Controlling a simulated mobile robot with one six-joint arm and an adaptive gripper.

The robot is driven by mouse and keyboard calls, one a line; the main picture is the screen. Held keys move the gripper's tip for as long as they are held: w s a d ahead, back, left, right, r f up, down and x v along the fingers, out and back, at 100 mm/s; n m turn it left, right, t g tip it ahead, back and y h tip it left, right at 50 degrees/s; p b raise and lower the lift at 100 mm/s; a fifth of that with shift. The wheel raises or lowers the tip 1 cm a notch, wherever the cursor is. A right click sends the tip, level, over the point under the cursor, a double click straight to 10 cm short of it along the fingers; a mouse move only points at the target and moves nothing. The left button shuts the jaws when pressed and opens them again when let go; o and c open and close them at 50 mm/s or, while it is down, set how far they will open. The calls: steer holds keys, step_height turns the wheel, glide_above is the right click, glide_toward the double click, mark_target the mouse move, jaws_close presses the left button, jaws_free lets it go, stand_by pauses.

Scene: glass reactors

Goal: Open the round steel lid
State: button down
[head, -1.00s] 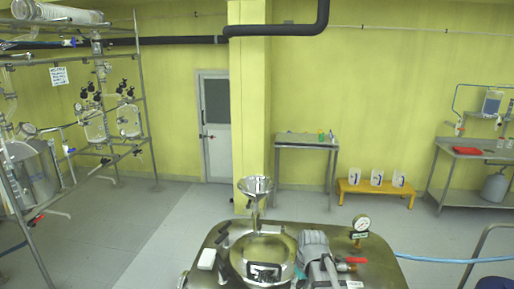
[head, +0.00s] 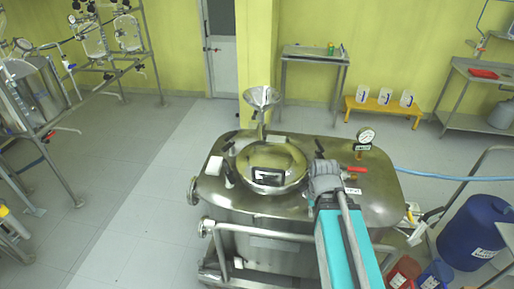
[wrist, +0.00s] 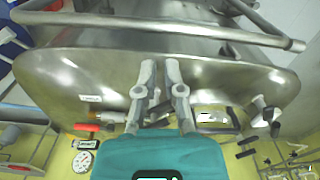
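The round steel lid (head: 262,158) is a shallow shiny dome on top of the steel vessel (head: 375,190). It lies shut, with a dark rectangular handle (head: 268,175) at its near side. In the wrist view, which is turned upside down, the handle (wrist: 212,118) shows just right of my fingers. My gripper (wrist: 160,68) points over the vessel top, its two grey fingers a narrow gap apart with nothing between them. In the head view my grey and teal arm comes in just right of the lid. The fingers cannot be made out there.
A steel funnel (head: 261,98) stands behind the lid. A pressure gauge (head: 366,135) and a red valve lever (head: 357,169) stand to its right. A steel rail (head: 260,236) runs along the vessel's front. A blue drum (head: 474,230) stands at right. The floor at left is clear.

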steer(key=f+n+b, duration=0.1)
steer(key=n+t+h+b, duration=0.2)
steer(key=n+t+b, duration=1.2)
steer(key=n+b, duration=1.45)
glide_toward(255, 197)
step_height(255, 197, up, 4)
steer(key=n+p, duration=0.5)
steer(key=shift+w+f, duration=0.15)
steer(key=shift+b+x, duration=1.75)
steer(key=shift+x, duration=3.25)
